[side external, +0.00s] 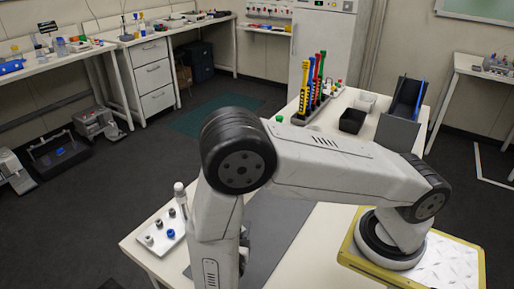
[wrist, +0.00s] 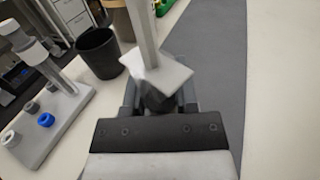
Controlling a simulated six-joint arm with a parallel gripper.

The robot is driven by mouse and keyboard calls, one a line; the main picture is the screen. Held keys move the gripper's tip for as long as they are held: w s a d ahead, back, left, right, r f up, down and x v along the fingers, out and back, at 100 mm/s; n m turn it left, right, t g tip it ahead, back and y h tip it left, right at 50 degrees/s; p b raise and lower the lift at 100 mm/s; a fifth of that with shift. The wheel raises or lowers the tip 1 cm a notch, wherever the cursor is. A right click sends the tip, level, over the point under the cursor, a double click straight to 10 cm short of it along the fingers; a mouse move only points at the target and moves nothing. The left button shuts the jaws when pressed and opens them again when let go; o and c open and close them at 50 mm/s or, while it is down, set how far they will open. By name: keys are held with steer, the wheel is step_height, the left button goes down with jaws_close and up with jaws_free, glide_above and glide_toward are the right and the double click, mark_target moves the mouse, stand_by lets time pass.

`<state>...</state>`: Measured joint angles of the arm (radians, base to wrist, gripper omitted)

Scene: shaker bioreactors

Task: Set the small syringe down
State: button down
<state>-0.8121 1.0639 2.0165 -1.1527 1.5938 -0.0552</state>
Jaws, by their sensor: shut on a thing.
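The small syringe (wrist: 157,74) shows in the wrist view as a pale square flange with a long pale rod rising toward the top of the picture. My gripper (wrist: 158,103) is shut on the syringe just below the flange, and the held part is mostly hidden between the dark fingers. Whether the syringe touches the surface below cannot be told. In the side external view my arm hides the syringe and most of the gripper.
A white rack (side external: 158,240) with grey and blue caps and an upright white vial (side external: 180,194) stands at left. A black cup (wrist: 98,53) is near the held syringe. The grey mat (side external: 285,225) looks clear. Multicoloured pipettes (side external: 313,80) stand behind.

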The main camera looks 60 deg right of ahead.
steer(key=shift+f, duration=1.8)
steer(key=shift+f, duration=0.1)
steer(key=shift+c, duration=1.9)
jaws_free()
steer(key=shift+a, duration=0.1)
steer(key=v, duration=1.1)
steer(key=shift+s+a, duration=0.15)
steer(key=shift+a, duration=0.2)
